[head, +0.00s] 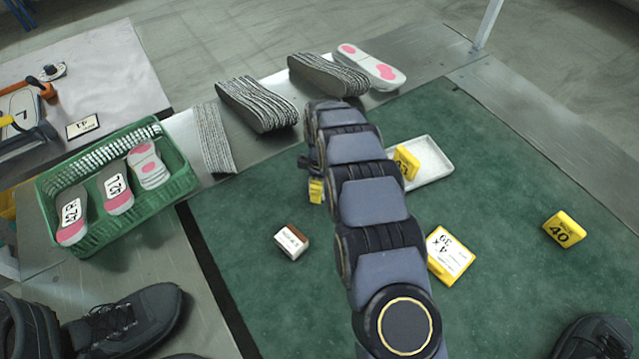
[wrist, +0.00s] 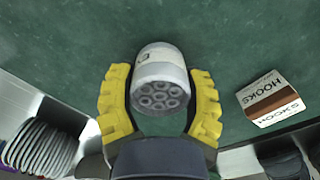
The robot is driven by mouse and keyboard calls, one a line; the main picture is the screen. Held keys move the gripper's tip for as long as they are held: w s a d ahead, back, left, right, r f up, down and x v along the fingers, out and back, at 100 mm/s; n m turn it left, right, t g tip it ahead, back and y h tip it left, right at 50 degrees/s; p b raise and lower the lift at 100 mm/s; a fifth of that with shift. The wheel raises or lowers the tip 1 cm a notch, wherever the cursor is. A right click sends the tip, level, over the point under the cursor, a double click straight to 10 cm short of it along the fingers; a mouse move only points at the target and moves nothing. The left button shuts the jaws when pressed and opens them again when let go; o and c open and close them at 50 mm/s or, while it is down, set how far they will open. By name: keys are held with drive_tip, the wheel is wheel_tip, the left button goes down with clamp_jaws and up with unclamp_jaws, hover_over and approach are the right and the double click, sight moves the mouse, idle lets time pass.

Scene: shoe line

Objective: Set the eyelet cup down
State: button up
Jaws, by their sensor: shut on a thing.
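The eyelet cup (wrist: 160,70) is a pale grey cup with several ring-shaped eyelets showing in its mouth. It sits between the yellow fingers of my gripper (wrist: 161,105) in the wrist view, and my gripper is shut on it. Green mat shows around the cup; I cannot tell whether its base touches the mat. In the head view my gripper (head: 315,190) is low over the left part of the green mat (head: 500,190), mostly behind my arm. The cup is hidden there.
A small hooks box (head: 291,241) lies close by, also in the wrist view (wrist: 270,98). A white tray (head: 436,172) holding a yellow box (head: 406,163) is to the right. Yellow boxes (head: 450,255) (head: 565,230) lie further right. A green crate (head: 95,235) of insoles stands left.

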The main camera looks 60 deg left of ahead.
drive_tip(key=o, duration=1.1)
drive_tip(key=shift+f, duration=0.1)
wheel_tip(320, 180, up, 12)
drive_tip(key=shift+r, duration=0.15)
